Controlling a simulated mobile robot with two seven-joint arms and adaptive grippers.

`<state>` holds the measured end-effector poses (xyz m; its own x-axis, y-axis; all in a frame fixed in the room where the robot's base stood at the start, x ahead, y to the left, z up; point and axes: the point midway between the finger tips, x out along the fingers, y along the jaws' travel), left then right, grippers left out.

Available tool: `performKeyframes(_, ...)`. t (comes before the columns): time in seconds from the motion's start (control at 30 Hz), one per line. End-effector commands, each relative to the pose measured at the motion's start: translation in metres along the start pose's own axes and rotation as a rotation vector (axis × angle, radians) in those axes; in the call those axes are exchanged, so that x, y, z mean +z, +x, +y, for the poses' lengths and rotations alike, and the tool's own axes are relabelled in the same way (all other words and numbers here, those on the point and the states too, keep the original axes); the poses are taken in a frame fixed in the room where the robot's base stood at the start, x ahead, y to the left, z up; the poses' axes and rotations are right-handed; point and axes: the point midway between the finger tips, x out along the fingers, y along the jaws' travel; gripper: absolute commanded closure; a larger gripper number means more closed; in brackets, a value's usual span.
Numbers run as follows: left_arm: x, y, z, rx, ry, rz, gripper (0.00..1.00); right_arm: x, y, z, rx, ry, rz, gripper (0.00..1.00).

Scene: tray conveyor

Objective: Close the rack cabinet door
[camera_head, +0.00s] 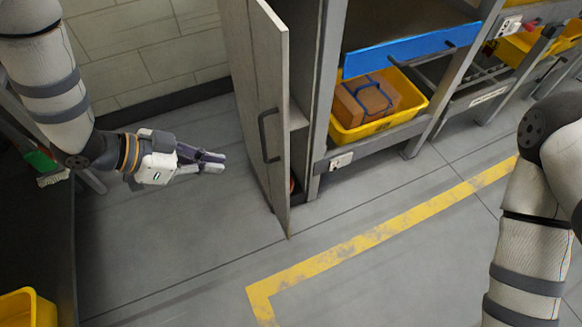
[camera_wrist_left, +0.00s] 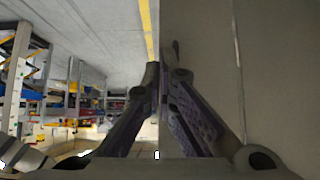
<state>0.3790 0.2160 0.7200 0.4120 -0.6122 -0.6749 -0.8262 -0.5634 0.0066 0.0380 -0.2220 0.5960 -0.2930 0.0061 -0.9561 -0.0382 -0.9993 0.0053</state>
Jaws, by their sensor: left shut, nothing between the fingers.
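The rack cabinet door (camera_head: 252,90) is a tall grey panel standing open in the upper middle of the head view. A dark bar handle (camera_head: 264,137) is on it, and part of the cabinet (camera_head: 299,140) shows just right of it. My left gripper (camera_head: 218,162) is shut and empty, left of the door and apart from it in the head view. In the left wrist view the shut fingers (camera_wrist_left: 160,75) point forward, with a broad grey surface (camera_wrist_left: 205,55) close on their right. My right arm shows at the right, but its gripper is out of view.
A yellow bin (camera_head: 342,133) with a cardboard box (camera_head: 370,97) sits in the rack bay right of the cabinet. A blue panel (camera_head: 408,48) is above it. Yellow floor tape (camera_head: 370,240) crosses the clear floor. A yellow bin (camera_head: 25,308) is at lower left.

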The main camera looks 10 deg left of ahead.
Motion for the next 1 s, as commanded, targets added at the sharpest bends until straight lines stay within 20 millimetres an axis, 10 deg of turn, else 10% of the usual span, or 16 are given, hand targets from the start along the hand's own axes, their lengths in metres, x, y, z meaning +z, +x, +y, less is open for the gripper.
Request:
performKeyframes(0.6,-0.01,0.105,0.002,0.019,0.029,0.011,1.0,0.01,0.023,0.001,0.003,-0.001,-0.056,0.36)
performKeyframes(1.0,-0.033,0.127,0.002,0.015,0.026,0.01,1.0,0.009,0.021,0.001,0.003,-0.001,-0.051,0.36)
